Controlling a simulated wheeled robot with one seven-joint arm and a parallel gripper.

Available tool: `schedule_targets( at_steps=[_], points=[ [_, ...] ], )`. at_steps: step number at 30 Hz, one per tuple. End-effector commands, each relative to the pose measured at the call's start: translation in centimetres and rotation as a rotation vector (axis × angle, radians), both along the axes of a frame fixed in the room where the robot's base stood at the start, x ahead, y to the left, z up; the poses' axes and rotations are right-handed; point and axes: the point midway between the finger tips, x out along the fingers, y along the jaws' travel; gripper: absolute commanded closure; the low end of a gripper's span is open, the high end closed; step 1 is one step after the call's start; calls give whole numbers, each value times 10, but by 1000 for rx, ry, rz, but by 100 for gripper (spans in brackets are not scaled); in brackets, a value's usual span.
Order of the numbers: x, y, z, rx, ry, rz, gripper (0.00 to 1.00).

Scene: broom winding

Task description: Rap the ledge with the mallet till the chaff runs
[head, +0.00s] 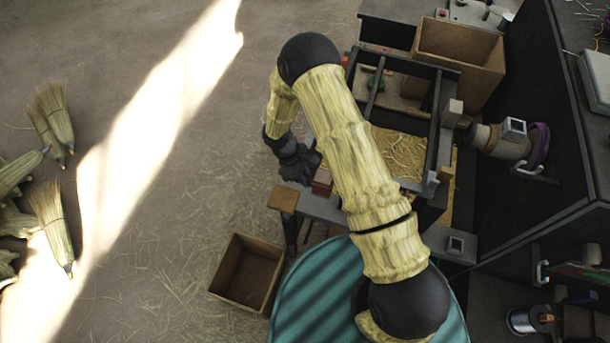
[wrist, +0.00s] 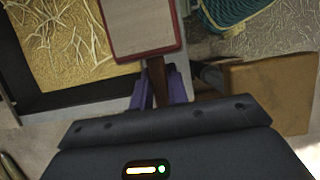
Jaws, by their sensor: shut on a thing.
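My gripper (wrist: 156,92) is shut on the brown handle of the mallet (wrist: 141,28), between purple fingers. The mallet head has a pale face and a reddish rim. In the head view, a red part of the mallet (head: 322,183) shows beside my dark gripper (head: 309,166), partly hidden by my arm. Straw-like chaff (head: 402,155) lies in a dark-framed bin right of my arm; it also shows in the wrist view (wrist: 62,45), left of the mallet. Which edge is the ledge, and whether the mallet touches it, I cannot tell.
A wooden block (head: 284,198) sits at the bench's left corner. An open wooden box (head: 246,273) stands on the floor below it. A teal striped round surface (head: 312,300) is in front. Brooms (head: 50,215) lie at far left.

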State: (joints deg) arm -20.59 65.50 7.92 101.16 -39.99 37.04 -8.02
Motion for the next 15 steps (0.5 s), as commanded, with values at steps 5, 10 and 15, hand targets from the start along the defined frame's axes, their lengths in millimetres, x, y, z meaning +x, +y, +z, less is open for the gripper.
schedule_targets(
  at_steps=[5,10,15],
  points=[
    [0,0,-11,0,0,-1,100],
    [0,0,-10,0,0,-1,100],
    [0,0,-14,0,0,0,100]
  ],
)
